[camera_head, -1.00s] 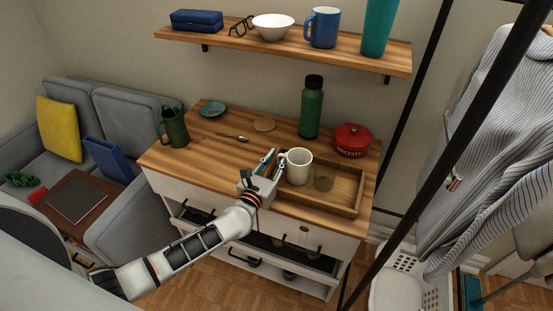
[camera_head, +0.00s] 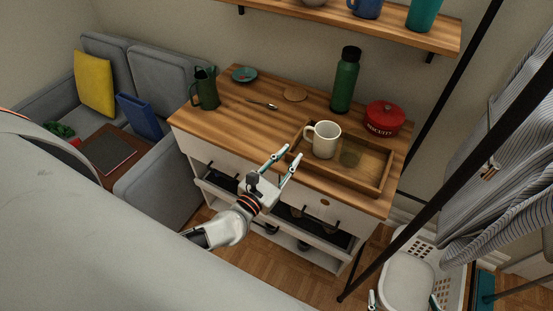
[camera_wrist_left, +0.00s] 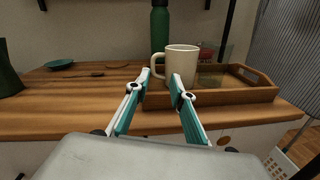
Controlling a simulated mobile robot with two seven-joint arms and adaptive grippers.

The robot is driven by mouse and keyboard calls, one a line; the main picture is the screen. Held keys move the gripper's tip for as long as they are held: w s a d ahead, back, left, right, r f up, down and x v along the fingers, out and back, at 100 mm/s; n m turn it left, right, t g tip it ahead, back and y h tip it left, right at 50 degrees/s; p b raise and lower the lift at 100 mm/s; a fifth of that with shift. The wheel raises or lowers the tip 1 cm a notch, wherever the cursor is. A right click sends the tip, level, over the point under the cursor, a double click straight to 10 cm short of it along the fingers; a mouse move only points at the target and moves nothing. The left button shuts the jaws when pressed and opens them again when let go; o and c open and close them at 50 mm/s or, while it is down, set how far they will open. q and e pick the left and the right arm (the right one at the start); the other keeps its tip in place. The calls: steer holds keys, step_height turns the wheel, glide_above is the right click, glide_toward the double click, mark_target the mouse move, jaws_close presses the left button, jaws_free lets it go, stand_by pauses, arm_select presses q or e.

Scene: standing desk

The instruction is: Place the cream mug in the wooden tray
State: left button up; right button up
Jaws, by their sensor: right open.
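The cream mug (camera_head: 325,139) stands upright inside the left part of the wooden tray (camera_head: 372,186), its handle to the left. It also shows in the left wrist view (camera_wrist_left: 182,60), where my finger hides its lower edge. My left gripper (camera_head: 282,161) is open and empty, in front of and apart from the mug, near the dresser's front edge. Its two fingers (camera_wrist_left: 160,75) show spread in the left wrist view. My right gripper (camera_head: 403,299) is at the bottom right, with its fingertips wide apart and nothing between them.
A small glass (camera_head: 350,156) stands in the tray right of the mug. A green bottle (camera_head: 345,82) and a red biscuit tin (camera_head: 384,117) stand behind the tray. A green pitcher (camera_head: 206,90), teal dish (camera_head: 244,74), spoon (camera_head: 263,104) and coaster (camera_head: 295,94) are further left.

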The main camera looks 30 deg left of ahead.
arm_select(q)
steer(key=s+d+f+m+g+h, duration=0.1)
steer(key=s+d+f+m+h, duration=0.2)
steer(key=m, duration=0.7)
steer(key=s+d+f+m+g+h, duration=0.15)
steer(key=s+d+m, duration=0.35)
steer(key=m, duration=0.6)
steer(key=s+a+f+m+g+y, duration=0.2)
steer(key=s+a+f+m, duration=0.1)
steer(key=s+f+m, duration=0.2)
steer(key=s+a+f+m+g+y, duration=0.2)
steer(key=s+a+f+m, duration=0.1)
steer(key=m, duration=0.7)
step_height(320, 180, down, 3)
steer(key=shift+s+a+r+m+g, duration=0.15)
steer(key=shift+s+a+m+g, duration=0.2)
steer(key=shift+s, duration=0.5)
